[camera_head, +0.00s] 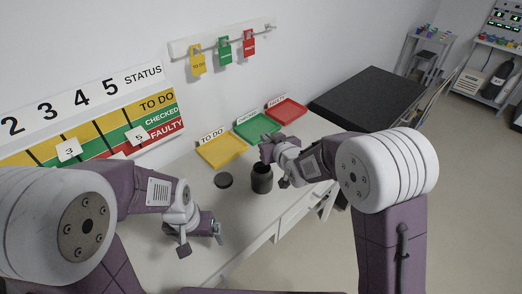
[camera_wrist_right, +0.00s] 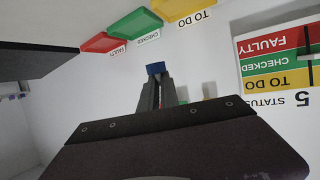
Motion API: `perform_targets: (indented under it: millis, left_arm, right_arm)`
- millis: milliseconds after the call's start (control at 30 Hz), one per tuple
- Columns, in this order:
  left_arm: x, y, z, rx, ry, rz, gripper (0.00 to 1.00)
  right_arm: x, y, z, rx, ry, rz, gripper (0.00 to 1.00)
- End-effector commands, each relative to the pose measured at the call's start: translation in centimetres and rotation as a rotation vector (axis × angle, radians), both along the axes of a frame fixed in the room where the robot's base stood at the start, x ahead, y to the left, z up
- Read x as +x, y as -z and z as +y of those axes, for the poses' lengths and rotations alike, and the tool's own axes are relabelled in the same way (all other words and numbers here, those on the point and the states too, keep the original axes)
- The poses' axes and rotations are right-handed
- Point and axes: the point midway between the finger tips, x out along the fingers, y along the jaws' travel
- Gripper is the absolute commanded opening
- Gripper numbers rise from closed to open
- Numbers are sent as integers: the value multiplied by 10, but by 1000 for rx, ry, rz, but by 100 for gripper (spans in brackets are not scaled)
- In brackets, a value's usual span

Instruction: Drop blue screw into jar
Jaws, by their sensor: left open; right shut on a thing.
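A dark open jar (camera_head: 262,180) stands upright on the white bench. My right gripper (camera_head: 267,150) is close to the jar, just above its mouth in the head view; I cannot tell whether it is directly over it. In the right wrist view its fingers (camera_wrist_right: 155,96) are shut on a small blue piece, the blue screw (camera_wrist_right: 156,68), at their tips. The screw is hidden in the head view. My left gripper (camera_head: 201,243) is open and empty over the bench's front, left of the jar.
A dark round lid (camera_head: 223,181) lies left of the jar. Yellow (camera_head: 222,152), green (camera_head: 257,127) and red (camera_head: 287,111) trays line the wall behind. A black surface (camera_head: 368,102) lies at the right.

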Motion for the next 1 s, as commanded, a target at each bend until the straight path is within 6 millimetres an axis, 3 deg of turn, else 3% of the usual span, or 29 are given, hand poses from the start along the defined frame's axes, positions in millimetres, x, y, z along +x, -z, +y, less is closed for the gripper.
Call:
perform_targets:
  millis: [267,600,900,1000]
  left_arm:
    - [0,9,0,0,0,0,93]
    - [0,44,0,0,0,0,93]
    - [0,45,0,0,0,0,93]
    - [0,45,0,0,0,0,93]
  right_arm:
    - [0,12,0,0,0,1,0]
    - [0,58,0,0,0,1,0]
    - [0,60,0,0,0,0,0]
    - [0,60,0,0,0,0,30]
